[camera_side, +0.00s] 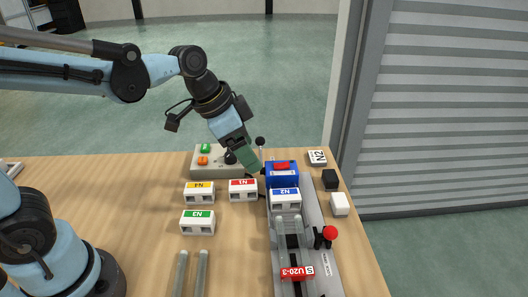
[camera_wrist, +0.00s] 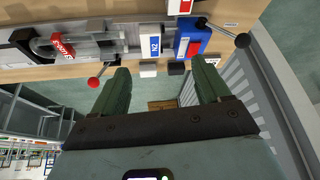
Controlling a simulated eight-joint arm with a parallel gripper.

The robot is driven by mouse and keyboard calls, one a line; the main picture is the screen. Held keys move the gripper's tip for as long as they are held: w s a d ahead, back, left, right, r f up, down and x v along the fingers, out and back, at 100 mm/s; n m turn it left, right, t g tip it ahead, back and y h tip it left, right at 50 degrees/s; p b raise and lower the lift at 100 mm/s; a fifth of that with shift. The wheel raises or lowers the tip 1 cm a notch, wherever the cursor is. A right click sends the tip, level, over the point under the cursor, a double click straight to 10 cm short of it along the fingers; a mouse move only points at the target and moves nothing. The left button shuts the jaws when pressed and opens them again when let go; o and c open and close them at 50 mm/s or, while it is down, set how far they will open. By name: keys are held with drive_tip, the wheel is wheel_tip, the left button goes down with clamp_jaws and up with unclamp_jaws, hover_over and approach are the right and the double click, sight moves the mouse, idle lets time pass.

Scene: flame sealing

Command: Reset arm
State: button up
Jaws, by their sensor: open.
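My gripper (camera_side: 252,165) hangs above the back of the table, near the blue unit (camera_side: 283,177) with the red top. In the wrist view my gripper (camera_wrist: 160,78) shows two green fingers spread wide apart, with nothing between them. The blue unit (camera_wrist: 191,38) lies beyond the fingertips in that view. In the side view the fingers overlap each other, and I cannot tell whether they touch the lever beside them.
A grey control box (camera_side: 212,172) stands behind the blocks marked N4 (camera_side: 199,193), N1 (camera_side: 243,191) and N3 (camera_side: 197,223). Block N2 (camera_side: 286,201) sits on the metal rail. A red-knobbed lever (camera_side: 330,233), black cube (camera_side: 330,179) and white cube (camera_side: 340,204) are at right.

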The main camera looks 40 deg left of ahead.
drive_tip(key=s+a+f+n+t+y, duration=0.1)
drive_tip(key=s+a+n+t+y, duration=0.1)
drive_tip(key=s+a+n, duration=0.4)
drive_tip(key=shift+s+a+n+t+y, duration=0.3)
drive_tip(key=shift+s+a+n+t, duration=0.15)
drive_tip(key=shift+a, duration=0.2)
